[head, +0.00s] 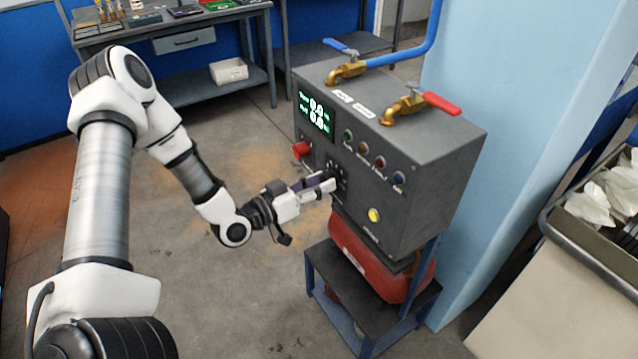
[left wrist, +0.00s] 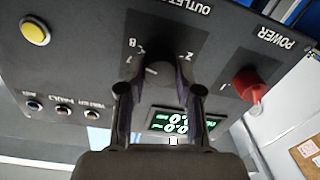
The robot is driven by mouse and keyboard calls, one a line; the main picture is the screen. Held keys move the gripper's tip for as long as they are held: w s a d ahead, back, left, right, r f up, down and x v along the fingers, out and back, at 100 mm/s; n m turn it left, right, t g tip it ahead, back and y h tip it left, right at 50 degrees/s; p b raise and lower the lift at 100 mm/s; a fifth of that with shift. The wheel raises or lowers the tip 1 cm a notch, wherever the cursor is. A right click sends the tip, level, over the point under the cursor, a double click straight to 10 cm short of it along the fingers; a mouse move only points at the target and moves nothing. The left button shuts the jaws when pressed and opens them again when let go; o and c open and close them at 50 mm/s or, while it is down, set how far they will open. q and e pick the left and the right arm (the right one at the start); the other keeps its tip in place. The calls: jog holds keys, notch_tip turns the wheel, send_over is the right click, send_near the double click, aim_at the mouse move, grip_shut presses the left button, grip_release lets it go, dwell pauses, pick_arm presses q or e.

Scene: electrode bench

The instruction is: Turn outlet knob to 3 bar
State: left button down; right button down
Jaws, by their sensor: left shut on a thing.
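The grey control box (head: 420,160) stands with its front panel facing my left arm. My left gripper (head: 326,182) is at the lower part of this panel, its fingers around the outlet knob. In the left wrist view the black outlet knob (left wrist: 155,72) sits between the two fingers, under the OUTLET lettering, with scale marks around it. The fingers are shut on it. The green display (head: 316,112) appears to read 0.0 on both lines. My right gripper is not in view.
A red power switch (head: 301,150) is left of the knob; a yellow button (head: 374,215) is at lower right. Several small indicators line the panel. A blue-handled valve (head: 345,64) and a red-handled valve (head: 420,103) are on top. A red tank (head: 370,262) is below.

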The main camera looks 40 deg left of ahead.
pick_arm(q)
jog(key=shift+f+n+g+h+b, duration=0.2)
jog(key=shift+n+b, duration=1.7)
jog(key=shift+n, duration=3.75)
jog(key=shift+r+n+h+b, duration=0.2)
jog(key=shift+n+b, duration=1.75)
jog(key=shift+n, duration=3.75)
jog(key=shift+f+n+g+h+b, duration=0.25)
jog(key=shift+n+b, duration=1.65)
jog(key=shift+n, duration=3.75)
jog(key=shift+r, duration=0.15)
jog(key=c, duration=0.8)
grip_release()
jog(key=shift+o, duration=0.2)
